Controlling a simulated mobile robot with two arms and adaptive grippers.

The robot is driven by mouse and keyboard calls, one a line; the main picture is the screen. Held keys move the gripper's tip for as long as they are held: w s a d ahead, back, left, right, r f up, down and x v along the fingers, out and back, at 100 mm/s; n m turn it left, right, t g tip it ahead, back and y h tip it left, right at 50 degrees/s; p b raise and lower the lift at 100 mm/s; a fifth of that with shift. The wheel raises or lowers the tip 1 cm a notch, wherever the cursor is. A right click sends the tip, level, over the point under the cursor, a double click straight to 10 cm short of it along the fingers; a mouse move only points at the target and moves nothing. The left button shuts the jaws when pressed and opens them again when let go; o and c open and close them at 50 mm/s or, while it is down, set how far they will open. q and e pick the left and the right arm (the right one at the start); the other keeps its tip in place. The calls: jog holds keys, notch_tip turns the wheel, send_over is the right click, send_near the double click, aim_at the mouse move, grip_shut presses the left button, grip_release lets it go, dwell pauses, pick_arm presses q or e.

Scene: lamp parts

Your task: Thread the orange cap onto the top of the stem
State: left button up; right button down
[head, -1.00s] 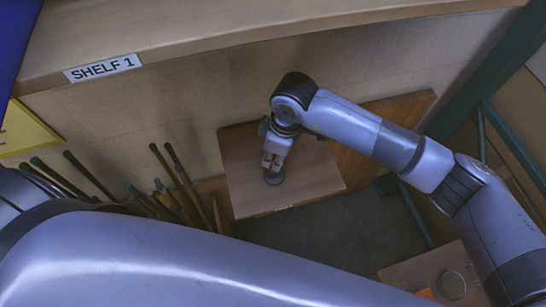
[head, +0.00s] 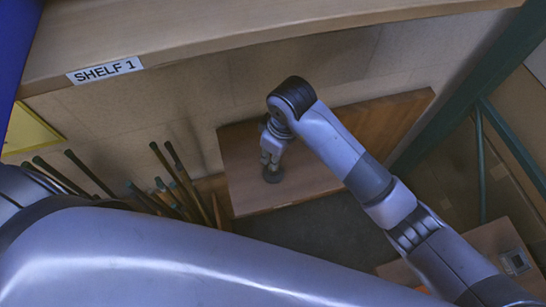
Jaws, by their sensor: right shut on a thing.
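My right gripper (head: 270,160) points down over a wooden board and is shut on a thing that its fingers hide. A dark round piece (head: 272,175) shows on the board directly under the fingertips. I cannot tell whether the gripper touches it. I cannot make out the stem or the orange cap at the gripper. My left arm crosses the foreground, and its gripper is out of view.
The wooden board (head: 310,182) has bare room to the right of the gripper. A shelf edge labelled SHELF 1 (head: 104,70) runs above. Several dark rods (head: 178,175) stand at the left. A green post (head: 460,85) stands at the right. A lower wooden surface (head: 490,238) carries a small square item (head: 515,262).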

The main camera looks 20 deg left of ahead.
jog(key=c, duration=1.7)
grip_release()
jog(key=shift+w+r, duration=0.25)
jog(key=shift+r, duration=0.1)
pick_arm(q)
jog(key=shift+w+r, duration=0.15)
jog(key=shift+w, duration=0.15)
pick_arm(e)
jog(key=shift+o, duration=0.8)
jog(key=shift+s+f, duration=0.1)
pick_arm(q)
jog(key=shift+a, duration=0.1)
